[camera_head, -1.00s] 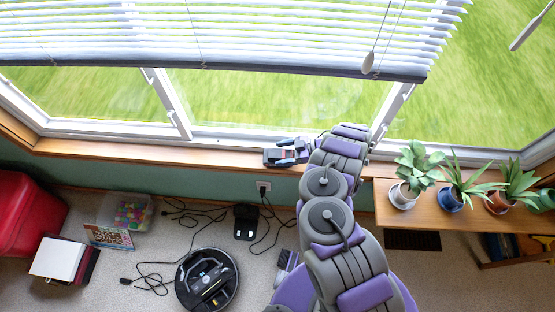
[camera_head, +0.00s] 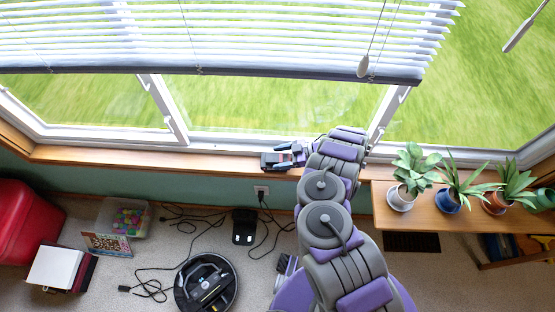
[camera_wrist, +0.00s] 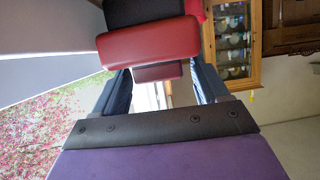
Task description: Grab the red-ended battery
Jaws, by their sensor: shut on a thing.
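The red-ended battery (camera_wrist: 149,44) fills the top middle of the wrist view, with a red end towards the camera and a black body behind it. In the head view the battery (camera_head: 268,161) is a small dark block at the wooden windowsill, left of my gripper. My gripper (camera_wrist: 160,71) has a dark finger on each side of the battery and is shut on it. It also shows in the head view (camera_head: 283,156), reaching left along the sill. The exact finger contact is partly hidden.
The windowsill (camera_head: 200,163) runs below the window, under lowered blinds (camera_head: 220,40). Potted plants (camera_head: 450,190) stand on a wooden shelf at right. A round robot vacuum (camera_head: 206,284), cables, a toy bin (camera_head: 124,217) and a red container (camera_head: 25,222) are on the floor.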

